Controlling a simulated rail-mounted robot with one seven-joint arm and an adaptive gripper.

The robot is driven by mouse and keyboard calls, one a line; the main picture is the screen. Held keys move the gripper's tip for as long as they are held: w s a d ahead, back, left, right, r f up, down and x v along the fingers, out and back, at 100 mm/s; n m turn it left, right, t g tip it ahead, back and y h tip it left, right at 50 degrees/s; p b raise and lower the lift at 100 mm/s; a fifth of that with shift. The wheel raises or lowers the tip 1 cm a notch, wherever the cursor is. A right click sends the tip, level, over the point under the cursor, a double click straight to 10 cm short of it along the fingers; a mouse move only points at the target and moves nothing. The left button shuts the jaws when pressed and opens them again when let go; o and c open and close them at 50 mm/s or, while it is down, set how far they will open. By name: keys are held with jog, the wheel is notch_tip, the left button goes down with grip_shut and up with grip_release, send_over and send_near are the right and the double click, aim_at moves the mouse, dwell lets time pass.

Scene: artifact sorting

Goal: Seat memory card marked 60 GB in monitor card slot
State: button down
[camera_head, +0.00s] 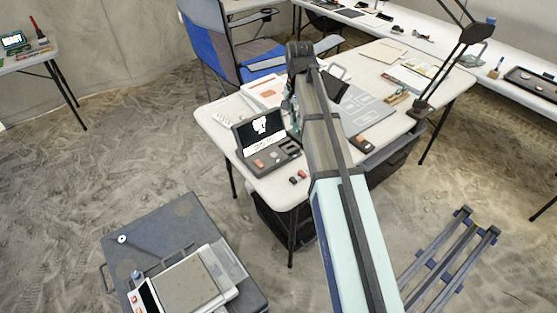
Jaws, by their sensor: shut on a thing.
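The monitor (261,134) stands upright on the near left part of the white table, its screen lit with a white figure and text. Its dark base (271,158) carries a red piece and grey parts; I cannot make out the card slot. A small red card-like piece (302,174) and a dark one (293,180) lie on the table in front; their markings are too small to read. My gripper (292,116) points down just right of the monitor, mostly hidden by my arm. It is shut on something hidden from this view.
The white table (222,118) also holds papers, a grey mat (368,112), a dark device (361,144) and a lamp (473,34). A blue folding chair (224,45) stands behind. A dark case with a scale (188,287) is at lower left.

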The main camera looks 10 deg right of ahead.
jog(key=w+r+m+b, duration=0.1)
jog(key=w+r+m, duration=0.3)
jog(key=w+m, duration=0.2)
notch_tip(320, 180, down, 19)
jog(key=shift+a+f+p, duration=0.1)
jog(key=shift+p, duration=1.05)
jog(key=shift+f, duration=0.1)
jog(key=c, duration=1.3)
grip_release()
notch_tip(320, 180, up, 12)
jog(key=shift+r+b, duration=0.15)
jog(key=shift+b, duration=0.6)
